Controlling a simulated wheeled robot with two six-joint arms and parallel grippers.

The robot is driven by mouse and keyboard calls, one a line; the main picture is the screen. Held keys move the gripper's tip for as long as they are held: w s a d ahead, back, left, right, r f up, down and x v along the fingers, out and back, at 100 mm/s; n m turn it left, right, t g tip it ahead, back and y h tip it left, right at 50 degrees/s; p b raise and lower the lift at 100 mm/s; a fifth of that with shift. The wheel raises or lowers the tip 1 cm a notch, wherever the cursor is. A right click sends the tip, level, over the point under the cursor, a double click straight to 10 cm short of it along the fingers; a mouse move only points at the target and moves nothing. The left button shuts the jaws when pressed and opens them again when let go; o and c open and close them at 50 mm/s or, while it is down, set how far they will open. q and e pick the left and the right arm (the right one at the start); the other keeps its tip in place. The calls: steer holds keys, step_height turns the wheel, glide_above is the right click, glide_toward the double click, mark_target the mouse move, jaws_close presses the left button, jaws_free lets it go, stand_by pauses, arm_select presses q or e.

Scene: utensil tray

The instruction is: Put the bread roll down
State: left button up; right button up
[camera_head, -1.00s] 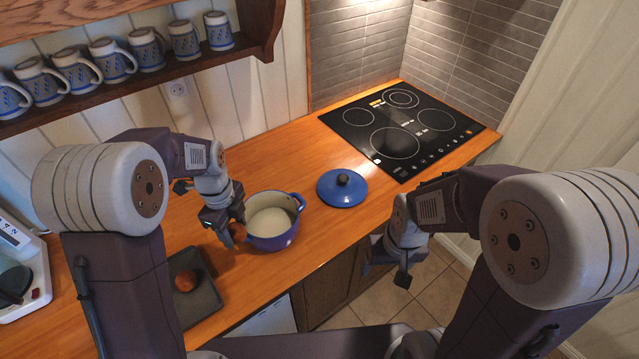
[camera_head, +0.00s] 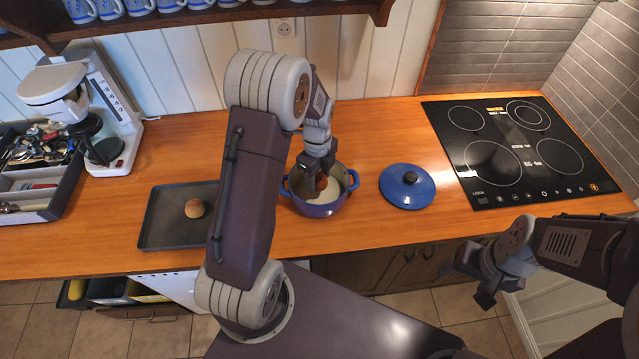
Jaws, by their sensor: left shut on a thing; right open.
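My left gripper (camera_head: 318,172) is shut on a brown bread roll (camera_head: 321,183), mostly hidden by the fingers. It holds the roll over the opening of the blue pot (camera_head: 318,210), which has a pale inside. I cannot tell whether the roll touches the pot. Another bread roll (camera_head: 195,208) lies on the dark tray (camera_head: 163,225) on the counter to the left, partly behind my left arm. My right gripper (camera_head: 468,280) is open and empty, in front of the counter at the lower right.
A blue lid (camera_head: 407,188) lies right of the pot, and a black cooktop (camera_head: 520,150) is further right. A coffee maker (camera_head: 100,115) and a utensil tray (camera_head: 40,180) stand at the left. Bare wooden counter (camera_head: 375,130) shows behind the pot and lid.

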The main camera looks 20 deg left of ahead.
mark_target(318, 195)
arm_select(q)
steer(key=shift+w+f, duration=0.1)
steer(key=shift+f, duration=0.65)
step_height(318, 195, down, 3)
steer(key=shift+f, duration=0.3)
steer(key=shift+f, duration=0.15)
steer(key=o, duration=1.3)
